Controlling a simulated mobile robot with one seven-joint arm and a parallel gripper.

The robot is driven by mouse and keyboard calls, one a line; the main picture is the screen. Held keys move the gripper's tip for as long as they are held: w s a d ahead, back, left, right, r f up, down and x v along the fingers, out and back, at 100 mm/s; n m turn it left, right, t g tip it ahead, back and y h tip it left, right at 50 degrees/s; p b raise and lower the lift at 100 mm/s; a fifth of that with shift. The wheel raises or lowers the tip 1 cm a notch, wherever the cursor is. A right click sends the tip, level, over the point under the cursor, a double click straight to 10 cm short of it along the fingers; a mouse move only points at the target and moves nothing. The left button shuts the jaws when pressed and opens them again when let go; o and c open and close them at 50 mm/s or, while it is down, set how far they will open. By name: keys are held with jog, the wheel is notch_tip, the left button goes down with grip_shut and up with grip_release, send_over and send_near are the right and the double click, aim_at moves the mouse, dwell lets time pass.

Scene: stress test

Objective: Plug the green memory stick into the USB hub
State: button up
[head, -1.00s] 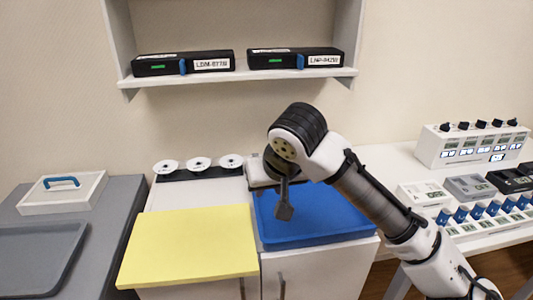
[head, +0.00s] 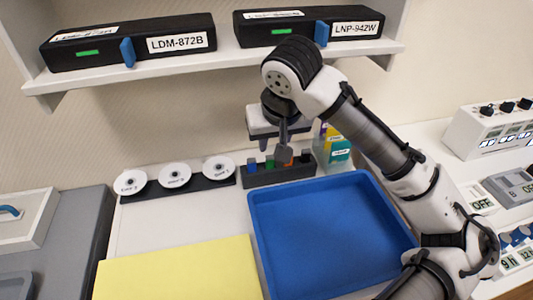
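A small green piece (head: 270,162), likely the green memory stick, stands in a black block (head: 262,180) at the back of the counter. Blue, orange and dark pieces stand in the same row. I cannot tell whether this block is the USB hub or a holder. My gripper (head: 284,155) points down over the block, with its dark fingers in front of the orange piece and partly hiding the row. Its finger gap does not show clearly, nor whether it touches anything.
An empty blue tray (head: 325,230) and a yellow board (head: 180,272) lie in front. Three white labelled discs (head: 174,175) sit on a black strip to the left. A shelf (head: 225,62) with two black boxes hangs above.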

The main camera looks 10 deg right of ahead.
aim_at(270, 157)
jog(key=shift+s, duration=0.15)
jog(key=shift+x, duration=1.15)
jog(key=shift+x, duration=2.6)
jog(key=shift+r, duration=0.1)
grip_shut()
